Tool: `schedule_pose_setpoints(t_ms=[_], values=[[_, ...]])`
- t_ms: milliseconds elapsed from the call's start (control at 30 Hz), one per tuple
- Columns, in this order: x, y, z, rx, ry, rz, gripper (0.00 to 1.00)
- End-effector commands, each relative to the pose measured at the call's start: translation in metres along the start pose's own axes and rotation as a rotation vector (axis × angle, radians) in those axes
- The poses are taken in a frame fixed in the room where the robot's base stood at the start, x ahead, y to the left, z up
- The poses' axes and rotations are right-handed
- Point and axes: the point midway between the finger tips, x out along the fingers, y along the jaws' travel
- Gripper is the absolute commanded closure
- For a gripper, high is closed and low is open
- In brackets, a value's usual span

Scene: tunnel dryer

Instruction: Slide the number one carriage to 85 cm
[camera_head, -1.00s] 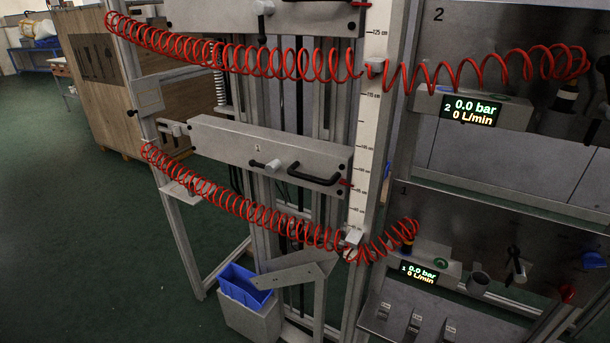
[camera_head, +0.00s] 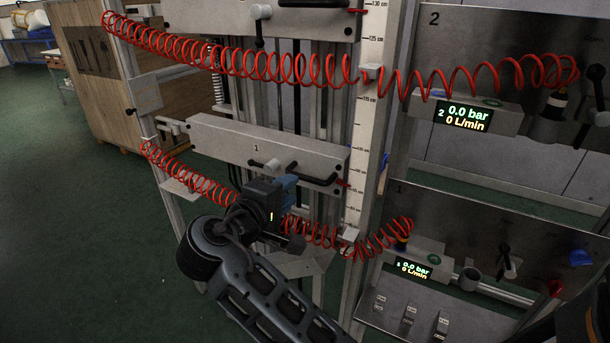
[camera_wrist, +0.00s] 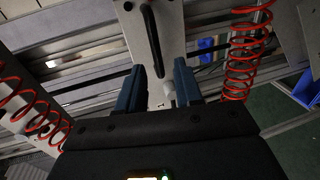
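The number one carriage (camera_head: 225,138) is a grey plate marked 1, on vertical rails. It carries a black bar handle (camera_head: 318,180) and a clamp lever with a pale knob (camera_head: 272,165). A red pointer at its right end is beside the white centimetre scale (camera_head: 358,150); the nearest figures are too small to read surely. My gripper (camera_head: 288,182) is in front of the carriage, just below the handle. In the wrist view, my gripper (camera_wrist: 159,85) has its blue fingers apart. The black handle (camera_wrist: 152,40) appears ahead of the gap, not visibly gripped.
Red coiled hoses (camera_head: 190,172) hang across the frame, close to my arm on both sides. Another carriage (camera_head: 225,15) is above. Panels with gauges (camera_head: 412,268) are at right. A blue bin (camera_wrist: 306,90) shows at right in the wrist view. Open green floor lies left.

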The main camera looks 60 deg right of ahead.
Motion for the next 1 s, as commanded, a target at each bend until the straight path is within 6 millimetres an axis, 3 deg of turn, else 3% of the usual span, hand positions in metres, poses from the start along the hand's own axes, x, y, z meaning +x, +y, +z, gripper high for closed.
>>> schedule_pose_setpoints(t_ms=[167, 600, 1000], values=[[0.009, 0.006, 0.001, 0.003, -0.028, 0.005, 0.65], [0.069, 0.006, 0.002, 0.003, -0.023, 0.005, 0.65], [0.078, 0.005, 0.002, 0.004, -0.021, 0.004, 0.65]])
